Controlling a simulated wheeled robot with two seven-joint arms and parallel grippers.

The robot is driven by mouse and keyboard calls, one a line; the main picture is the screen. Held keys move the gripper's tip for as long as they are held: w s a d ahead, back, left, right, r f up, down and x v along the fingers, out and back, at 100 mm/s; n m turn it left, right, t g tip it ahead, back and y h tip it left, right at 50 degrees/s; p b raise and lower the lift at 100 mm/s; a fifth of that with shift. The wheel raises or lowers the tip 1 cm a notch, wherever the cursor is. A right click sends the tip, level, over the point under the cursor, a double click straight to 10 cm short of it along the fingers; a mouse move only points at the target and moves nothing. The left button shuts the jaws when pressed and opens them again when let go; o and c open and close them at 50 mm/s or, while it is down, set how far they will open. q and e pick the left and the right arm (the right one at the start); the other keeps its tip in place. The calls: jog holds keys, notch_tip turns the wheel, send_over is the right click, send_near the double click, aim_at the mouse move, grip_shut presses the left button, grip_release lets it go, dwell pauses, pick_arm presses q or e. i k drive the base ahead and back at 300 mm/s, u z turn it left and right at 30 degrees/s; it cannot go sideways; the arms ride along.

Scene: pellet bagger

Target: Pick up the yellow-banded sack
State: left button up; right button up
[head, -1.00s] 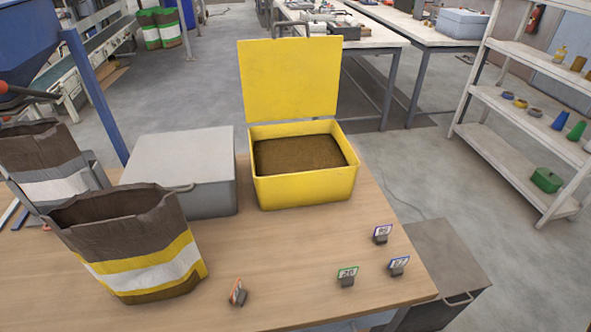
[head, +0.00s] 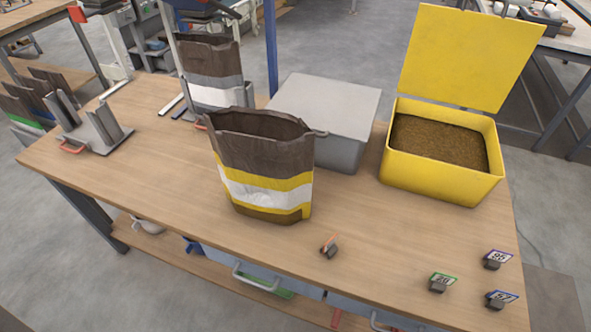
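The yellow-banded sack (head: 262,165) stands upright on the wooden table (head: 150,180), near its middle. It is dark brown with a white band between two yellow bands, and its top is open. Its contents cannot be seen. Neither of my grippers shows in the head view.
A closed grey box (head: 325,105) and an open yellow bin of brown pellets (head: 440,185) stand to the right. Small number tags (head: 442,282) sit near the front right. A metal stand (head: 98,130) is at left.

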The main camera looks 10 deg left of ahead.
aim_at(279, 191)
jog(key=u, duration=1.25)
jog(key=k, duration=0.95)
jog(key=z, duration=1.5)
